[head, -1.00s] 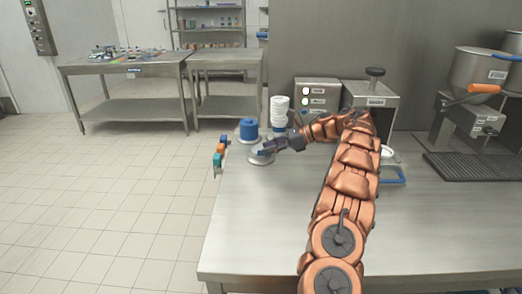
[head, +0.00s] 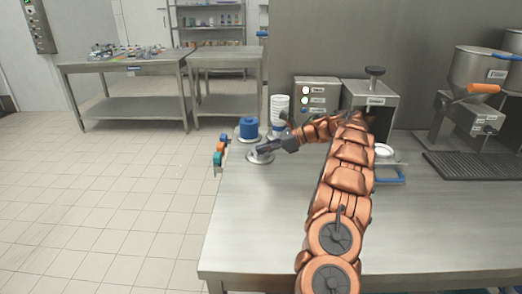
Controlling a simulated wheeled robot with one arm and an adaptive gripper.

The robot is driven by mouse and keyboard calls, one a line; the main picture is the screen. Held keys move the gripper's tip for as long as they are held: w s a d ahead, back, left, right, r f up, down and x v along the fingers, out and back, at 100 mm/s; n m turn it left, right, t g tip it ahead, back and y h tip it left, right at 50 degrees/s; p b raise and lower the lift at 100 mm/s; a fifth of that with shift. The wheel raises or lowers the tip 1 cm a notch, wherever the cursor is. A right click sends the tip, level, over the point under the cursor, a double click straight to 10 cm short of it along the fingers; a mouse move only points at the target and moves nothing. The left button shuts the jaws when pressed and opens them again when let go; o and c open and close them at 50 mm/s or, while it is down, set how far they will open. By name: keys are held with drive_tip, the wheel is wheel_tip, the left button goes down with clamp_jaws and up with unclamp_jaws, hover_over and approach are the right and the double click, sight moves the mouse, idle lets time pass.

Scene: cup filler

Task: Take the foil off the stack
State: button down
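A round silver stand (head: 260,159) sits at the far left of the steel worktable. My gripper (head: 262,149) is over this stand, its fingers pointing left. The fingers are small and dark, so I cannot tell whether they are open or shut or touch anything. I cannot make out a separate foil; any foil on the stand is too small or hidden by the gripper. A blue round stack (head: 248,128) stands on another round base just behind. A stack of white cups (head: 280,108) stands to its right.
Small blue, orange and teal blocks (head: 219,152) line the table's left edge. A control box (head: 317,92) and a press-like machine (head: 376,96) stand behind my arm, with a white cup (head: 383,151) near it. The front of the worktable (head: 260,225) is clear.

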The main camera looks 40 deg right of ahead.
drive_tip(key=shift+r, duration=0.1)
drive_tip(key=shift+s+r+b, duration=0.1)
drive_tip(key=shift+r+b, duration=0.4)
drive_tip(key=shift+r, duration=1.2)
drive_tip(key=s+a+r+b, duration=0.1)
drive_tip(key=s+a+b, duration=0.3)
drive_tip(key=s+a, duration=0.5)
drive_tip(key=shift+s+r, duration=0.25)
drive_tip(key=shift+s, duration=1.8)
